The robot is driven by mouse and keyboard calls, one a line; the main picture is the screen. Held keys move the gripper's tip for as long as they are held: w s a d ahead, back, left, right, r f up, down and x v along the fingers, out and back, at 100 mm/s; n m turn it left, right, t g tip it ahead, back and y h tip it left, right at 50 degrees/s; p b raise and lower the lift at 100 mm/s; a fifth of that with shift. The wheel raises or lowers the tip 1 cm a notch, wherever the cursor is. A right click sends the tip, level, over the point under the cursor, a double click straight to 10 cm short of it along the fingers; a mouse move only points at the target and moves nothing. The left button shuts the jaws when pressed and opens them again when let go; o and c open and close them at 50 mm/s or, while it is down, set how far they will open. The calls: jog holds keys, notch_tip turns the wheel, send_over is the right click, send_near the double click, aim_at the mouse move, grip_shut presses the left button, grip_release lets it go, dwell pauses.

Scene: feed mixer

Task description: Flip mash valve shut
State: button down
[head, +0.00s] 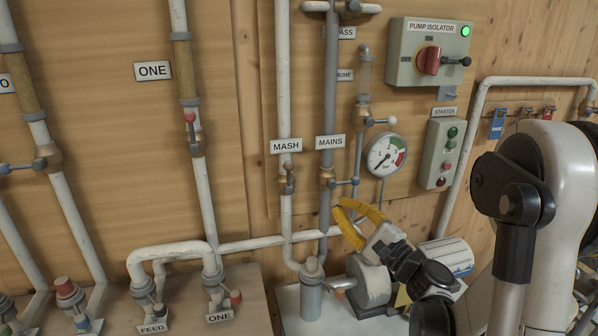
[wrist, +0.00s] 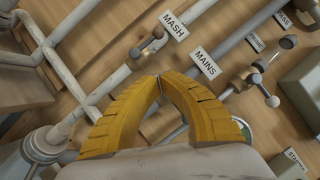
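The mash valve (head: 289,181) sits on the white vertical pipe under the MASH label (head: 286,146). Its short lever points up along the pipe, with a reddish-brown knob at the top. It also shows in the wrist view (wrist: 146,52), ahead of the fingertips and to their upper left. My gripper (head: 341,208) has two curved yellow fingers, right of and below the valve in the head view. In the wrist view its fingertips (wrist: 159,79) meet with nothing between them. The gripper appears apart from the valve.
The mains valve (head: 327,178), with a blue knob to the right, is close beside the mash valve. A pressure gauge (head: 386,156), starter box (head: 441,153) and pump isolator (head: 430,52) are farther right. A pump (head: 371,283) and pipes lie below.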

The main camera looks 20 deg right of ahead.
aim_at(289, 179)
jog(key=s+a+r+b+x, duration=0.1)
jog(key=a+b+x, duration=0.1)
jog(key=x, duration=1)
jog(key=shift+w+a+r, duration=0.2)
jog(key=shift+a, duration=0.05)
